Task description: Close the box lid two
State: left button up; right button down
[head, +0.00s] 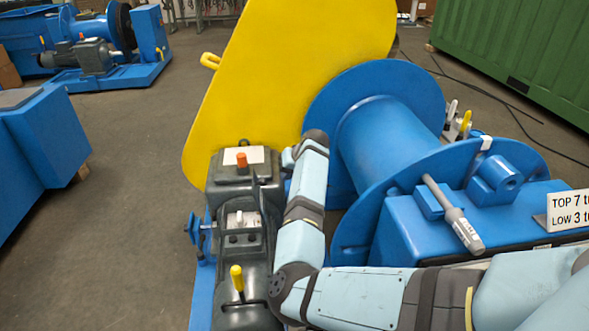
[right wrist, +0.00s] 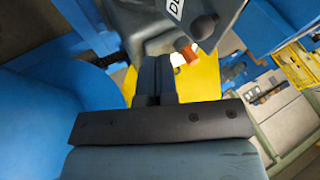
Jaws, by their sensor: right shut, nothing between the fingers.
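The large yellow lid (head: 290,70) stands raised and tilted at the upper middle of the head view, with a small yellow handle (head: 210,61) on its left edge. My right arm reaches up from the lower right, and my right gripper (head: 287,160) is by the lower edge of the lid, mostly hidden by its own wrist. In the right wrist view the right gripper's fingers (right wrist: 154,72) are shut and empty. Part of the yellow lid (right wrist: 205,82) shows beyond them; contact cannot be told. My left gripper is not in view.
A dark grey gearbox (head: 243,176) with an orange knob is just left of my right forearm. A yellow-capped lever (head: 238,280) stands nearer. A blue winch drum (head: 385,140) fills the right side. A chain (right wrist: 92,25) shows beside the fingers. The floor (head: 130,230) to the left is clear.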

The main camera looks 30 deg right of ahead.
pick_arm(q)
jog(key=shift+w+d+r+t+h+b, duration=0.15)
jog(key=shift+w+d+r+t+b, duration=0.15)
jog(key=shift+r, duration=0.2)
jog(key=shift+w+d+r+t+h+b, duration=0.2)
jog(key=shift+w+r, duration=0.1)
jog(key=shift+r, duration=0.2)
pick_arm(e)
jog(key=shift+w+a+f, duration=0.3)
jog(key=shift+w+a, duration=0.1)
jog(key=shift+a, duration=0.25)
jog(key=shift+w+a+f, duration=0.3)
jog(key=shift+w+a, duration=0.05)
jog(key=shift+a, duration=0.25)
jog(key=shift+w+a+f, duration=0.3)
jog(key=shift+w+a, duration=0.1)
jog(key=shift+a, duration=0.25)
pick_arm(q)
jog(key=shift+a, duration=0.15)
